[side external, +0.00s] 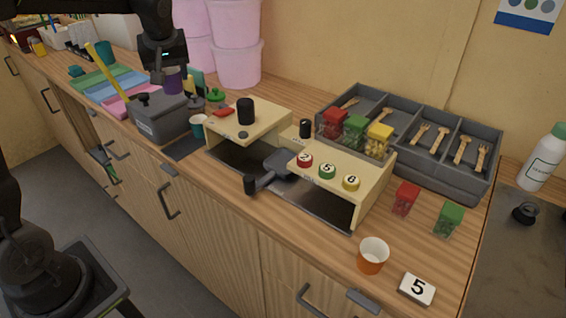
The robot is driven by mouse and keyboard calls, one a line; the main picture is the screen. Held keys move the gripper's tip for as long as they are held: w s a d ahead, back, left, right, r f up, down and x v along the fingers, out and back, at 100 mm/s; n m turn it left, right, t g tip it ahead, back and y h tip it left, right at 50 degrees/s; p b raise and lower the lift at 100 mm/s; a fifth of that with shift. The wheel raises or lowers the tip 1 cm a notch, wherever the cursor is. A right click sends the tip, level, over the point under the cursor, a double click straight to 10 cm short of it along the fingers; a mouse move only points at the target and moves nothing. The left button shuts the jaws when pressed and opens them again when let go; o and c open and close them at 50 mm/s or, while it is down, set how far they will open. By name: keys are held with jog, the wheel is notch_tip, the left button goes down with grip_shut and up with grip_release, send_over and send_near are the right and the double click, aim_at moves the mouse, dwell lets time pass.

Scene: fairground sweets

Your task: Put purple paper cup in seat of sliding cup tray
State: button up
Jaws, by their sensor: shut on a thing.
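My gripper (170,68) is at the upper left, shut on the purple paper cup (174,82). The cup is small in view and partly hidden by the fingers; it appears upright, above or just behind the grey box. What looks like the sliding cup tray is a dark grey piece (280,161) with a black knob handle (250,184), in the gap of the pale wooden stand (246,124). Its seat is hard to make out, and I see no cup on it. My gripper is well to the left of it.
A grey lidded box (160,117) with a yellow stick and a teal cup (197,126) stand left of the stand. A cutlery organiser (450,180) stands behind.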

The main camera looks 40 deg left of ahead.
jog(key=w+d+m+t+h, duration=0.2)
jog(key=w+d+m, duration=0.45)
jog(key=d, duration=0.65)
jog(key=m+h, duration=0.2)
jog(key=m, duration=0.3)
send_over(289, 160)
jog(key=s, duration=0.2)
jog(key=shift+f, duration=7.5)
jog(key=shift+f, duration=0.1)
jog(key=o, duration=0.9)
jog(key=shift+o, duration=0.3)
jog(key=v, duration=1.2)
